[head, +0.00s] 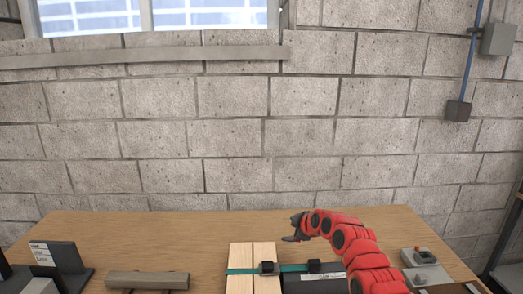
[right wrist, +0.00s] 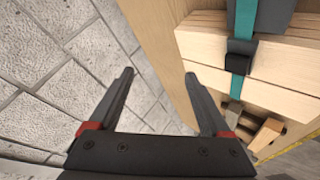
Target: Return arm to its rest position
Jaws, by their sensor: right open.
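My right arm is red and comes in from the lower right of the head view. Its gripper (head: 294,229) is above the wooden table (head: 130,228), near the back edge. In the right wrist view the gripper (right wrist: 158,80) is open, with two dark fingers spread and nothing between them. The fingers point toward the wall and the table's edge. My left gripper is not in view.
Light wooden planks (head: 240,256) with a teal strap (head: 240,271) lie below and left of the right gripper. A grey bar (head: 147,280), a dark labelled stand (head: 62,262) and a grey control box (head: 423,257) are also on the table. A block wall (head: 230,140) stands behind.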

